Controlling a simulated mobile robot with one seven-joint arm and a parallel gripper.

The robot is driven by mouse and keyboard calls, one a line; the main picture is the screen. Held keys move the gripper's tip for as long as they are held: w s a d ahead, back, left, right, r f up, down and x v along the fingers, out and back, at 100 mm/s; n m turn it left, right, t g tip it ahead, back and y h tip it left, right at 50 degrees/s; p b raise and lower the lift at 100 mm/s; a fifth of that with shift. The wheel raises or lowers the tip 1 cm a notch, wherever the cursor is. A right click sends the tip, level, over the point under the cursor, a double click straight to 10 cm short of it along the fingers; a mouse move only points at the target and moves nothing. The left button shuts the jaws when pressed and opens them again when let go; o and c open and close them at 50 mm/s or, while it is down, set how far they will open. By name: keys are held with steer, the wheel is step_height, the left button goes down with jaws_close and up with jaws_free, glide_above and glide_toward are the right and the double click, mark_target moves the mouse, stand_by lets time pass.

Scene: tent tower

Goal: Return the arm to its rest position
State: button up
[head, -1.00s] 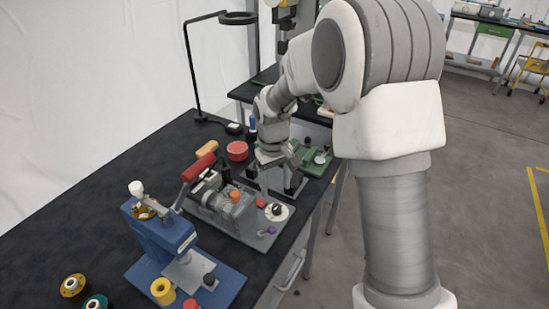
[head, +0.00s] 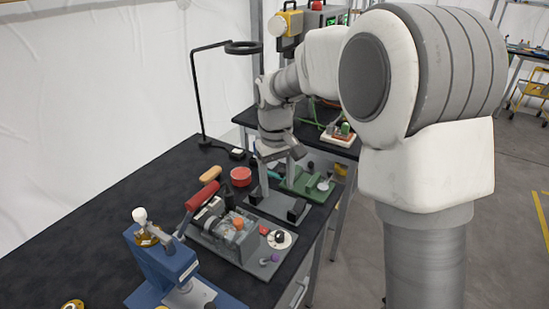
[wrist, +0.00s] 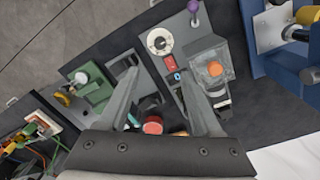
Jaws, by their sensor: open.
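My arm reaches out over the black workbench in the head view, white and grey with its elbow large at the right. My gripper (head: 280,168) points down above the fixtures at the bench's right side. In the wrist view my gripper (wrist: 157,73) has its two grey fingers spread apart, with nothing held between them. Below the fingers lie a grey-based fixture (wrist: 186,50) with an orange knob and a green fixture (wrist: 95,88). The same grey-based fixture (head: 225,250) and green fixture (head: 307,184) show in the head view.
A blue press (head: 165,262) stands at the front of the bench (head: 90,240). A black lamp (head: 197,95) with a ring head rises behind. A red round container (head: 241,177) sits near the gripper. A second table stands beyond. The bench's left part is largely bare.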

steer(key=s+d+r+m+t, duration=0.2)
steer(key=s+d+r+t, duration=0.1)
steer(key=s+d+r, duration=0.55)
steer(key=s+d+r+m+t, duration=0.1)
steer(key=s+d+m+t, duration=0.1)
steer(key=s, duration=1.3)
steer(key=shift+s+d+m, duration=0.15)
steer(key=shift+s+m, duration=0.2)
steer(key=shift+m, duration=0.05)
stand_by(0.6)
